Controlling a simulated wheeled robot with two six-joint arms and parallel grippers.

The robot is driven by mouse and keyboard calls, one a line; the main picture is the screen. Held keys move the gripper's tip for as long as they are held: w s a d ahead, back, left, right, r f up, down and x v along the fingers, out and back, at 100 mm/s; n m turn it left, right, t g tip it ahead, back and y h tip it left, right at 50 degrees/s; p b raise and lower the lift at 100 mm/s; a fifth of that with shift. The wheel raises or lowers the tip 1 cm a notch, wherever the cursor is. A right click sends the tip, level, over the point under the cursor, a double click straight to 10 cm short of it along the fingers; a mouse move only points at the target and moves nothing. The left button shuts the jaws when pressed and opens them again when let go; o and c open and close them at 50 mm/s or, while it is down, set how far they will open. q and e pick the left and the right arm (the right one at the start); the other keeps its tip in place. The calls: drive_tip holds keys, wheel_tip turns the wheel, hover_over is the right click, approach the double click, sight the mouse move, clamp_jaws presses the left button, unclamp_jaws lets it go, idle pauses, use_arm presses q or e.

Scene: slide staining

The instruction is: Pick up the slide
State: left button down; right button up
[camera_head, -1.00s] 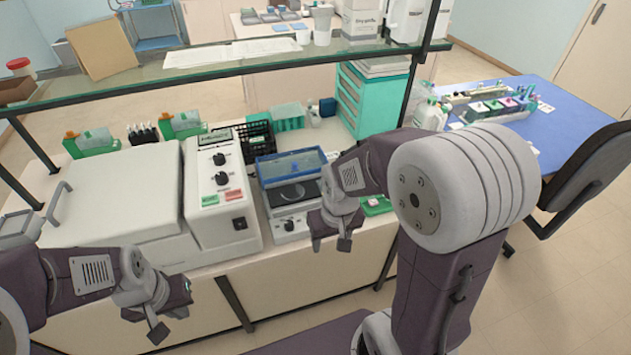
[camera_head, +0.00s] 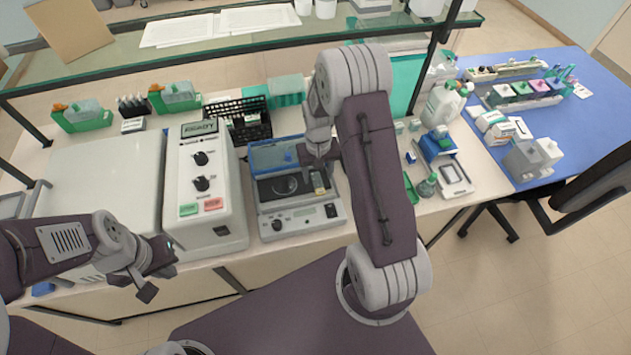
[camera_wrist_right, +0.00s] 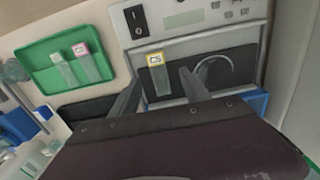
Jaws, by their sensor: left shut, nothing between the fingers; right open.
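A glass slide (camera_wrist_right: 157,77) with a yellow label lies on the dark top of a small bench device (camera_wrist_right: 205,35). The slide shows small in the head view (camera_head: 319,189), under my right gripper. My right gripper (camera_head: 320,176) is open above the device's right part. In the right wrist view its fingers (camera_wrist_right: 160,80) appear on either side of the slide. I cannot tell whether they touch it. My left gripper (camera_head: 155,270) is shut and empty, in front of the bench at the lower left.
The device has a blue lid (camera_head: 275,153) standing at its back. A white control unit (camera_head: 200,225) stands to the left. A glass shelf (camera_head: 120,52) spans above the bench. Bottles stand at right.

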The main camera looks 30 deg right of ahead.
sight(319, 188)
drive_tip(key=f+p, duration=0.1)
drive_tip(key=s+f, duration=0.1)
drive_tip(key=f, duration=0.1)
drive_tip(key=shift+d+f+p, duration=0.15)
drive_tip(key=shift+f+p, duration=0.15)
drive_tip(key=shift+p, duration=0.1)
drive_tip(key=shift+s+f, duration=0.15)
drive_tip(key=shift+f, duration=0.35)
drive_tip(key=shift+w+f, duration=0.15)
drive_tip(key=shift+w, duration=0.25)
drive_tip(key=shift+c, duration=0.3)
drive_tip(key=c, duration=1.1)
drive_tip(key=shift+s, duration=0.15)
clamp_jaws()
use_arm(q)
drive_tip(key=shift+s+d+r, duration=0.15)
drive_tip(key=shift+s+r, duration=0.1)
drive_tip(key=shift+r, duration=0.3)
drive_tip(key=shift+s+d+r, duration=0.1)
drive_tip(key=shift+s+r, duration=0.1)
drive_tip(key=shift+r, duration=0.35)
drive_tip(key=shift+f, duration=0.1)
